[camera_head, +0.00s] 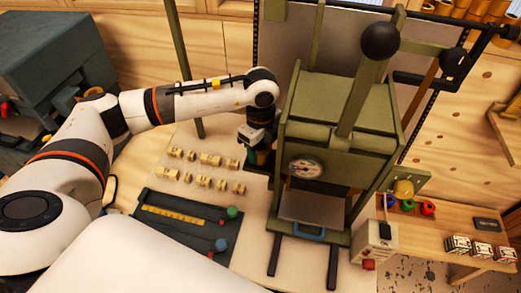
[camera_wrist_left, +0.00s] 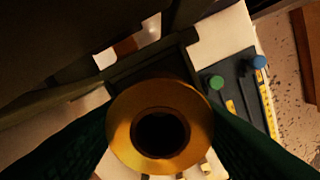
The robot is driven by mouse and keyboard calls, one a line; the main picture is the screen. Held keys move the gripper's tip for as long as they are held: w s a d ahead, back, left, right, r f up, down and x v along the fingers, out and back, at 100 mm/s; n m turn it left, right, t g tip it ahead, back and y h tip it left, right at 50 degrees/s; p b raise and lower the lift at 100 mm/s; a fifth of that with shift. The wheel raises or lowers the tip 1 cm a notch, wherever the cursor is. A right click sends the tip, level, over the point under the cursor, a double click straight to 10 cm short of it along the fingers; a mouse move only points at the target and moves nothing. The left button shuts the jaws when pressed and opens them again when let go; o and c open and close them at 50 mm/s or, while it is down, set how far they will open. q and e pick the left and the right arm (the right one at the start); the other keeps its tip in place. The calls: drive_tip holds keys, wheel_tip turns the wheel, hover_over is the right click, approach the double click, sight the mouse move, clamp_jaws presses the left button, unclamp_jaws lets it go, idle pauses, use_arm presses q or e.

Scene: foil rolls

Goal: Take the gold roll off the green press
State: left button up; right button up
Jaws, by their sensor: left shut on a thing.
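The green press (camera_head: 338,103) stands right of centre in the head view, with a round dial on its front and a long lever topped by a black ball. My left gripper (camera_head: 258,158) is at the press's left side, low down. In the left wrist view the gold roll (camera_wrist_left: 120,127) shows end-on with a dark round hole. My left gripper (camera_wrist_left: 160,128) has its dark green fingers on both sides of the roll and is shut on it. A dark ledge lies just beyond the roll; I cannot tell if they touch. My right gripper is not in view.
A side bench (camera_head: 450,220) with small boxes is at the right. A grey machine (camera_head: 50,65) stands far left.

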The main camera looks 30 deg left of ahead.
sight(261, 147)
use_arm(q)
wheel_tip(261, 147, up, 17)
drive_tip(key=b, duration=0.4)
drive_tip(key=shift+r, duration=0.15)
